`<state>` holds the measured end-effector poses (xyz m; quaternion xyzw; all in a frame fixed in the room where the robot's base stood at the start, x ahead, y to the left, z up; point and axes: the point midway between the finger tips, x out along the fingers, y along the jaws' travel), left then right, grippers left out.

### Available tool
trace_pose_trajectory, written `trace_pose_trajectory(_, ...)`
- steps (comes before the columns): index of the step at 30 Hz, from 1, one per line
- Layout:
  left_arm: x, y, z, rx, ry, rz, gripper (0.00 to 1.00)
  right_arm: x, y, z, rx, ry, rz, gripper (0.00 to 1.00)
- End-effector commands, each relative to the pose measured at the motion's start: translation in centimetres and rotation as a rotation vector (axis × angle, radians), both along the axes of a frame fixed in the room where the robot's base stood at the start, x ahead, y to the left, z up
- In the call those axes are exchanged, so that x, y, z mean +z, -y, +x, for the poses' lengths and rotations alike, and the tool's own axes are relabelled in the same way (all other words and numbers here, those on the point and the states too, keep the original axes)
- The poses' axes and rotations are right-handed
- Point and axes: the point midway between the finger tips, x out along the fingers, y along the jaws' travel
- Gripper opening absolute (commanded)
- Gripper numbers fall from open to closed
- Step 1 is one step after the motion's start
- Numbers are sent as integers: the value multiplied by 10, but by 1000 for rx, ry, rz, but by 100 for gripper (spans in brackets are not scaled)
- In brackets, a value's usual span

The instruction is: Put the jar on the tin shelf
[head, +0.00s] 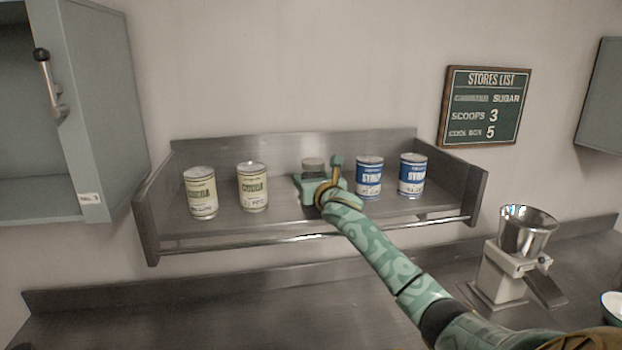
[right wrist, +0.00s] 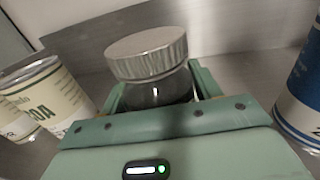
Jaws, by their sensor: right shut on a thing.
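The jar (right wrist: 150,65) has a ribbed metal lid and dark contents. In the right wrist view it stands between the fingers of my right gripper (right wrist: 158,97), which is shut on it. In the head view the jar's lid (head: 313,164) shows behind my right gripper (head: 322,182), over the middle of the tin shelf (head: 290,225). The jar's base is hidden by the gripper, so I cannot tell whether it touches the shelf. My left gripper is not in view.
Two cocoa tins (head: 201,193) (head: 252,187) stand left of the jar, and two blue-and-white tins (head: 369,178) (head: 411,175) stand right. A rail (head: 270,239) runs along the shelf's front. A grinder (head: 510,262) stands on the counter at right. An open cabinet (head: 98,105) hangs at left.

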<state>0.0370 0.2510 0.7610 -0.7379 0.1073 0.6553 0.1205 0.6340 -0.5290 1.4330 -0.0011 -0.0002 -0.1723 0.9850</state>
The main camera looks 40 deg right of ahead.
Motion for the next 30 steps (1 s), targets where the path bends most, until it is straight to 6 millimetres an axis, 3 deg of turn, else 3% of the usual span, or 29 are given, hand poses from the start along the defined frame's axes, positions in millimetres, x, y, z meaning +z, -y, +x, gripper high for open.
trace_pose_trajectory(3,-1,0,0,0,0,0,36,-1,0,0,0,3,-1,25)
trace_pose_trajectory(4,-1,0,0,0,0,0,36,-2,0,0,0,0,0,71)
trace_pose_trajectory(6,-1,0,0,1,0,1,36,-2,0,0,0,0,0,84)
trace_pose_trajectory(17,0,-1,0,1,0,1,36,0,-1,-4,0,0,-1,84)
trace_pose_trajectory(20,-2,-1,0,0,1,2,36,-2,-6,-16,1,-2,-2,84)
trace_pose_trajectory(30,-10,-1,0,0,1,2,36,-2,-31,-85,2,-3,-4,84)
